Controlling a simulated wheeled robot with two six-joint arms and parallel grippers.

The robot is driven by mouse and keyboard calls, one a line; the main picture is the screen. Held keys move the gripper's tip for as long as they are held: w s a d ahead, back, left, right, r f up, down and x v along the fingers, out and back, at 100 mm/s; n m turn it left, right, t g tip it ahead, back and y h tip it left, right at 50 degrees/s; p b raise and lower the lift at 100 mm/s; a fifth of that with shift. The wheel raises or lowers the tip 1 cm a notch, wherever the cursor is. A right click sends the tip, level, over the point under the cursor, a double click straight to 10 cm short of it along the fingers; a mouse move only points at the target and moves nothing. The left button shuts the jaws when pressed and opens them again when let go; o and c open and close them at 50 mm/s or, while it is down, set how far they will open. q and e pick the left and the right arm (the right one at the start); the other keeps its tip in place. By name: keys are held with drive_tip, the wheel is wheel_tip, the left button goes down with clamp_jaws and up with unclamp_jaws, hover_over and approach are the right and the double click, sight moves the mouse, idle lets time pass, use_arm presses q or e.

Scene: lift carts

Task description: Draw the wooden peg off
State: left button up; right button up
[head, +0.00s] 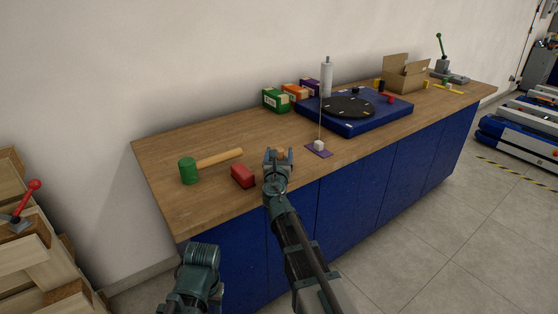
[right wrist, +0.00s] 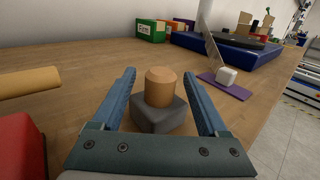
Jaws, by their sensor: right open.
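The wooden peg (right wrist: 160,86) is a short tan cylinder in the right wrist view. It stands upright in a dark grey block (right wrist: 158,118) on the wooden worktop. My right gripper (right wrist: 159,76) is open, with one blue finger on each side of the peg and block. I see gaps between the fingers and the peg, so it is not gripped. In the head view my right gripper (head: 278,154) is over the worktop's front edge and covers most of the peg and block. A part of my left arm shows at the lower left, but its jaws do not show.
A red block (head: 243,175) and a green-headed mallet (head: 189,171) lie left of my right gripper. A white cube (head: 319,146) on a purple mat (head: 323,153) is to its right. A blue base with a black turntable (head: 349,106) stands farther back.

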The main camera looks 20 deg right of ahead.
sight(279, 148)
clamp_jaws()
idle(0.4)
drive_tip(key=shift+r+p, duration=0.55)
drive_tip(key=shift+p, duration=0.05)
wheel_tip(279, 148, up, 3)
drive_tip(key=p, duration=0.3)
drive_tip(key=s+a, duration=1)
drive_tip(key=s, duration=0.2)
drive_tip(key=shift+s+a+r+p, duration=0.15)
drive_tip(key=shift+a+r+p, duration=0.05)
drive_tip(key=shift+r+p, duration=0.25)
drive_tip(key=shift+r, duration=0.15)
drive_tip(key=shift+r+p, duration=1.35)
drive_tip(key=shift+p, duration=0.15)
